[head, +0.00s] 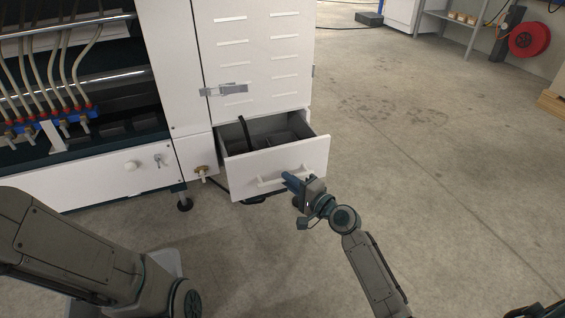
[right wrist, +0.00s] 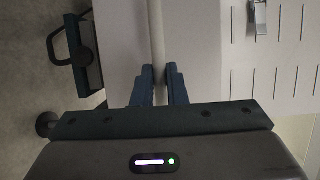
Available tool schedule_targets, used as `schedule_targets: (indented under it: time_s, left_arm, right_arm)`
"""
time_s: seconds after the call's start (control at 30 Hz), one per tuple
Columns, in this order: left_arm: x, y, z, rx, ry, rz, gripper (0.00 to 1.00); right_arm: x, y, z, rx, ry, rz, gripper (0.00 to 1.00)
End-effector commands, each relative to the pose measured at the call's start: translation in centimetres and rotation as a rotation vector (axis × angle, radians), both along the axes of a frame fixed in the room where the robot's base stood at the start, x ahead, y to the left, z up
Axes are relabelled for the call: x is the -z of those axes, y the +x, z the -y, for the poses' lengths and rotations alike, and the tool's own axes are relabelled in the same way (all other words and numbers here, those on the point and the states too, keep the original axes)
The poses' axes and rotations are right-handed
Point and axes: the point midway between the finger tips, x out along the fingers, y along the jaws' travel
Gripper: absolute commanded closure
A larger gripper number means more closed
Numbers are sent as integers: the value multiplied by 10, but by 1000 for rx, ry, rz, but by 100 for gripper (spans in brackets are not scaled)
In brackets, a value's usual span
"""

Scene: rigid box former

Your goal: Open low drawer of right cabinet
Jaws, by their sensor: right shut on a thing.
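The low drawer (head: 277,170) of the white right cabinet (head: 258,55) stands pulled out, and its grey inside shows with a dark strap-like thing in it. A pale bar handle (head: 270,182) runs across its front. My right gripper (head: 290,182) is at the right part of that handle. In the right wrist view the handle (right wrist: 156,35) runs between the two fingers of my right gripper (right wrist: 158,85), which is shut on it. My left arm shows at the lower left of the head view, but its gripper is out of view.
A metal latch (head: 224,90) is on the cabinet door above the drawer. A brass valve (head: 201,171) sticks out left of the drawer. The concrete floor (head: 420,150) to the right is clear. A red reel (head: 529,39) hangs at the far right.

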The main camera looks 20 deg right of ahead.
Motion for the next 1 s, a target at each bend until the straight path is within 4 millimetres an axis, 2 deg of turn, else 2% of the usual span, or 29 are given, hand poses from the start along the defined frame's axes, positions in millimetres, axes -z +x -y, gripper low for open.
schedule_targets:
  time_s: [0.03,0.2,0.4,0.63,1.0]
  left_arm:
    - [-5,0,0,0,0,1,64]
    - [-10,-1,0,-1,-1,1,64]
    - [-13,-1,0,-2,-1,1,64]
    - [-14,0,0,-2,-1,1,64]
    - [-14,0,0,-2,-1,1,64]
  right_arm:
    - [-1,-12,1,0,-2,-1,100]
    - [0,-44,2,0,-2,-2,100]
    - [0,-70,3,0,-1,0,100]
    - [0,-82,3,1,0,1,100]
    - [0,-83,3,1,0,1,100]
